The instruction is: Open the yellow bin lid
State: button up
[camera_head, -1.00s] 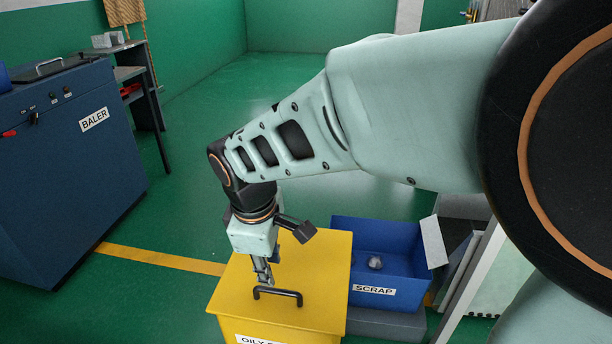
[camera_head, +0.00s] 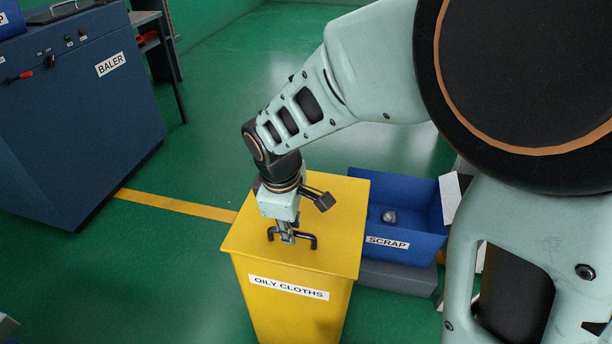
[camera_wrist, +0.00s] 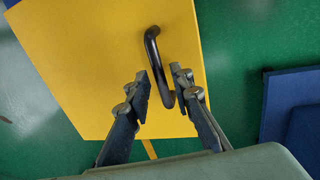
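The yellow bin (camera_head: 285,302) labelled "OILY CLOTHS" stands in the lower middle of the head view. Its flat yellow lid (camera_head: 345,215) lies closed on top and also fills much of the wrist view (camera_wrist: 90,60). A black bar handle (camera_head: 313,241) is fixed near the lid's front edge. My gripper (camera_head: 287,238) points down at the handle. In the wrist view, the handle (camera_wrist: 152,48) runs between the two spread fingertips of my gripper (camera_wrist: 160,80). The right fingertip is very close to the bar; I cannot tell whether it touches.
A blue scrap bin (camera_head: 415,246) with a grey lump (camera_head: 389,217) inside stands right of the yellow bin. The blue baler (camera_head: 70,140) is at the left. Green floor (camera_head: 160,270) with a yellow line (camera_head: 175,206) lies free between them.

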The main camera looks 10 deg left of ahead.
grip_shut()
jog(key=shift+r, duration=0.2)
